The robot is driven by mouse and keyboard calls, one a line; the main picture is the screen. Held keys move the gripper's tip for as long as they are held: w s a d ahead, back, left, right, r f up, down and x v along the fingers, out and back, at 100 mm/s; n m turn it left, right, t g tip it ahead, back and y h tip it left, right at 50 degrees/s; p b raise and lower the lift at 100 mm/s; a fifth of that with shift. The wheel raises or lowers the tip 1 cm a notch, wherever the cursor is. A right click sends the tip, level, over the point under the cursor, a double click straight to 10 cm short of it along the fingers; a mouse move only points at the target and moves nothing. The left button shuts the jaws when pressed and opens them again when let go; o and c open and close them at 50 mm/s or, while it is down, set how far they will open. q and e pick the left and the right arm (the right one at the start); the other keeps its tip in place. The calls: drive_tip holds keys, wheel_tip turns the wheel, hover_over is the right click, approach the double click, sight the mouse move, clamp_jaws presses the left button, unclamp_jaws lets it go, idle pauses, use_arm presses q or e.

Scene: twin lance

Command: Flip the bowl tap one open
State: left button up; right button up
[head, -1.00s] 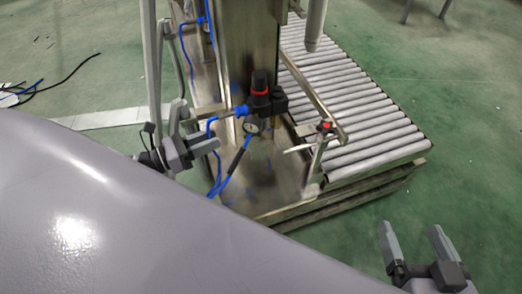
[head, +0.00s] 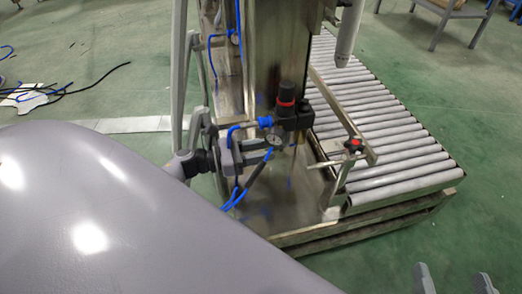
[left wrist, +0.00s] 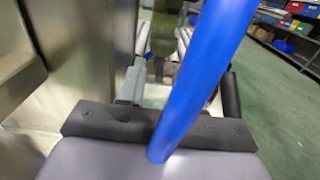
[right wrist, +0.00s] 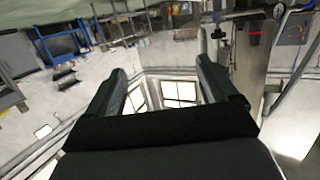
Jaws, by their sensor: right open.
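A black air regulator unit with a red ring (head: 287,105) is mounted on the steel column in the head view. A small round gauge (head: 274,138) and blue hoses hang around its lower side. My left gripper (head: 268,148) is just below and left of the unit, beside the gauge; its finger gap is hard to make out. In the left wrist view a blue hose (left wrist: 200,75) crosses in front of the left gripper. I cannot tell which part is the bowl tap. My right gripper (head: 455,281) is open and empty at the bottom right; its spread fingers show in the right wrist view (right wrist: 160,72).
A red-knobbed fitting (head: 354,145) stands on a bracket to the right. A roller conveyor (head: 390,130) lies behind it. My large grey body fills the lower left. Green floor (head: 480,200) is clear at the right.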

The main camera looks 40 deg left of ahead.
use_arm(q)
clamp_jaws()
drive_tip(key=shift+s+d, duration=0.1)
drive_tip(key=shift+s+d+n+t+y+p, duration=0.2)
drive_tip(key=shift+d+n+t+y, duration=0.35)
drive_tip(key=shift+n+y, duration=0.65)
drive_tip(key=shift+s+d+n+t+y+p, duration=0.25)
drive_tip(key=shift+n+t+y, duration=0.55)
drive_tip(key=shift+y, duration=0.8)
drive_tip(key=shift+s+d+n+t+y+p, duration=0.1)
drive_tip(key=shift+d+n+t+y, duration=0.45)
drive_tip(key=shift+n+y, duration=0.65)
drive_tip(key=shift+a, duration=0.1)
unclamp_jaws()
drive_tip(key=shift+s+a, duration=0.1)
drive_tip(key=shift+s, duration=0.05)
